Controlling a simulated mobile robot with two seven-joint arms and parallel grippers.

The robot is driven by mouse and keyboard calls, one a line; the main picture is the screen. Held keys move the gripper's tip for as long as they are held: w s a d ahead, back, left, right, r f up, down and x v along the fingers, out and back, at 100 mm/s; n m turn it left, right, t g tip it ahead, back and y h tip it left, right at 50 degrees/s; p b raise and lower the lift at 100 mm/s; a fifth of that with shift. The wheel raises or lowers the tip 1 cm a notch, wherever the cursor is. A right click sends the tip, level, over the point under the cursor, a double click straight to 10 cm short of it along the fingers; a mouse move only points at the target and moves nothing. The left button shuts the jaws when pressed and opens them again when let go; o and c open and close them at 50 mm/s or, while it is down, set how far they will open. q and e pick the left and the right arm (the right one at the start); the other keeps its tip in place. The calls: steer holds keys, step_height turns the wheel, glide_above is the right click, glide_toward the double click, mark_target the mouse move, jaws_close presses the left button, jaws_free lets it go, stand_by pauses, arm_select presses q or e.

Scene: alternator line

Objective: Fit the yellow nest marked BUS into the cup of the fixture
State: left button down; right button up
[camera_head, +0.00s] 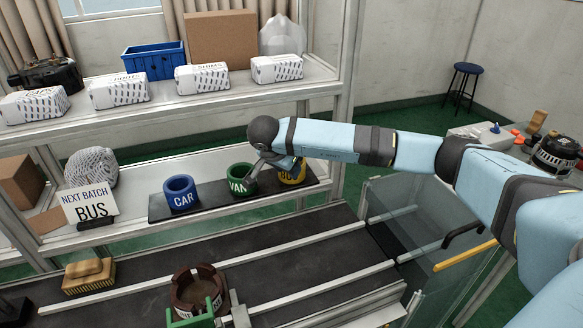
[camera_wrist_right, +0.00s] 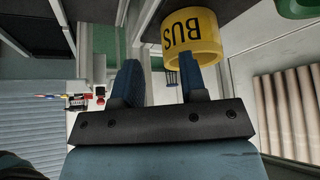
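The yellow nest marked BUS (camera_head: 293,174) stands at the right end of a dark tray (camera_head: 218,205) on the lower shelf, partly hidden behind my right gripper (camera_head: 270,166). In the right wrist view, the nest (camera_wrist_right: 190,36) shows with its BUS lettering upside down. The right gripper's fingers (camera_wrist_right: 160,75) are apart with nothing between them. One finger overlaps the nest's edge in that view; I cannot tell whether they touch. The fixture with its brown round cup (camera_head: 197,287) sits on the conveyor at the bottom. My left gripper is not in view.
A green VAN nest (camera_head: 240,180) stands close beside the right gripper, with a blue CAR nest (camera_head: 181,192) further left. A NEXT BATCH BUS sign (camera_head: 91,205) stands on the shelf. A brush (camera_head: 89,276) lies at left. Boxes line the upper shelf.

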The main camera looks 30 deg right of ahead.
steer(key=d, duration=0.1)
steer(key=w+d, duration=0.1)
steer(key=d, duration=0.1)
steer(key=w+d, duration=0.1)
steer(key=shift+d, duration=0.35)
steer(key=shift+x, duration=1.55)
jaws_close()
